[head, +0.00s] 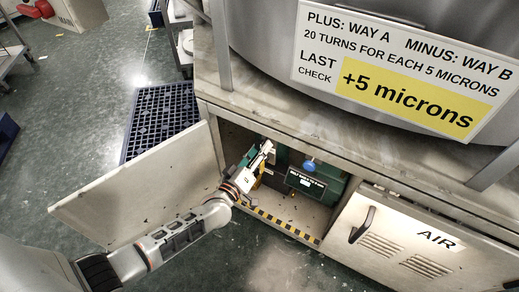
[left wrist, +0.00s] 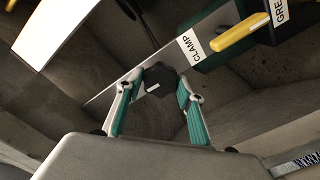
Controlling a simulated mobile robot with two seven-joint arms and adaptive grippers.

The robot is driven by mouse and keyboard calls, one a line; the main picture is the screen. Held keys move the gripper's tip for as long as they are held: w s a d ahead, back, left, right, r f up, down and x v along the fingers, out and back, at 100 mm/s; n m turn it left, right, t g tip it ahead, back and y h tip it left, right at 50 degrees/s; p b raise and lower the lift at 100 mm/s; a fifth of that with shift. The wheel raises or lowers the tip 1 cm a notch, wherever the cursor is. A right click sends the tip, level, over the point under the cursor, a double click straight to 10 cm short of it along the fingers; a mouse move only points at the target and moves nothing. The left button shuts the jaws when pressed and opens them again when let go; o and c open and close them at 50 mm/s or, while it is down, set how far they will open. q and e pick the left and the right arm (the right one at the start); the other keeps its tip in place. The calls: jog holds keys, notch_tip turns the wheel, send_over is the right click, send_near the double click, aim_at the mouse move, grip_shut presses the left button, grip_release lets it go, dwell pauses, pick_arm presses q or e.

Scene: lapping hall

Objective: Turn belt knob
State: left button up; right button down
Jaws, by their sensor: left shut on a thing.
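My left gripper (head: 264,153) reaches into the open cabinet under the machine. In the left wrist view, its two green-padded fingers are shut on a black lobed knob (left wrist: 160,78) with a small white mark. The knob sits on a grey plate, beside a "CLAMP" label (left wrist: 191,47) and a yellow lever (left wrist: 239,34). In the head view the knob is hidden by the gripper. A green unit (head: 328,180) with a small display and a blue knob (head: 309,164) stands to the right of the gripper. My right gripper is not in view.
A sign (head: 402,62) reads "PLUS: WAY A, MINUS: WAY B, 20 turns for each 5 microns, last check +5 microns". The open cabinet door (head: 145,188) stands left, near my arm. A closed "AIR" door (head: 425,245) is at the right. Striped tape (head: 284,226) edges the cabinet floor.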

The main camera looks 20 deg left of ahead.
pick_arm(q)
jog(key=shift+s+f, duration=0.1)
jog(key=o, duration=1.1)
jog(key=s+a, duration=0.1)
jog(key=s, duration=1.1)
jog(key=shift+a, duration=0.2)
